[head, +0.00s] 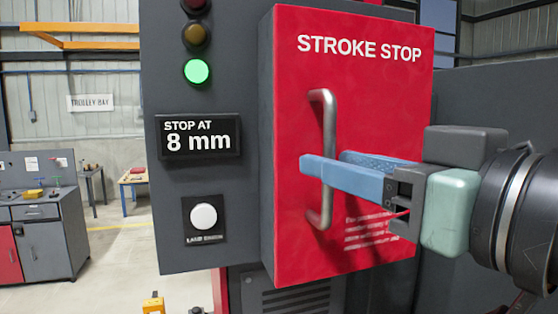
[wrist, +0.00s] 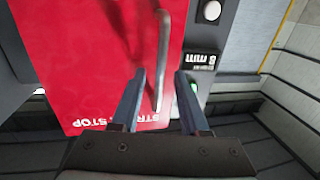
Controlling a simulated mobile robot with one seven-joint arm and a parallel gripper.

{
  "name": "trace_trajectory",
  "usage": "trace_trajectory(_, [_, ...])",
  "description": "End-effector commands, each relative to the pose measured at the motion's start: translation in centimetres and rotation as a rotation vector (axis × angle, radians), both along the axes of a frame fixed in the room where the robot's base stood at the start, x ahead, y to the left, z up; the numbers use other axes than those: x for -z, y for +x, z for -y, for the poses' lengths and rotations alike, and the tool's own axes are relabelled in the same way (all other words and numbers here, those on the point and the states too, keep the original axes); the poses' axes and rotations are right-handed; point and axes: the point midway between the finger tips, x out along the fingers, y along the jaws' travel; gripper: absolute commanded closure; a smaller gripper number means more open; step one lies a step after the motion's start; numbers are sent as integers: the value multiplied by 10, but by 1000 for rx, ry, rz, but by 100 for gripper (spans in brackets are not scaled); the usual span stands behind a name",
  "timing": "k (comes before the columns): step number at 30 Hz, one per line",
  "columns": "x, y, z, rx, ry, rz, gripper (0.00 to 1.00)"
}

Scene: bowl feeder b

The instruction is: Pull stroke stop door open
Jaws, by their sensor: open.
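The red stroke stop door (head: 350,75) fills the middle of the head view and looks shut. It carries white "STROKE STOP" lettering and a vertical silver bar handle (head: 316,112). My gripper (head: 322,160) comes in from the right with its two blue fingers apart at the handle's middle. The near finger crosses in front of the handle and hides a short stretch of it. In the wrist view, the handle (wrist: 163,40) runs between the open fingers (wrist: 160,72), with a gap on each side. The red door (wrist: 85,55) lies beyond them.
A grey workbench (head: 45,225) stands far left.

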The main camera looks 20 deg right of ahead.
Motion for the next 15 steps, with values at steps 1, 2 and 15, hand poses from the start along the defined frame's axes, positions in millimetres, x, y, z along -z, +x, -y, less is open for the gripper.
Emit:
trace_trajectory(1, [0, 7, -2, -2, 2, -1, 55])
trace_trajectory(2, [0, 10, -3, -3, 2, -1, 55])
trace_trajectory(15, [0, 24, -5, 1, 0, 1, 55])
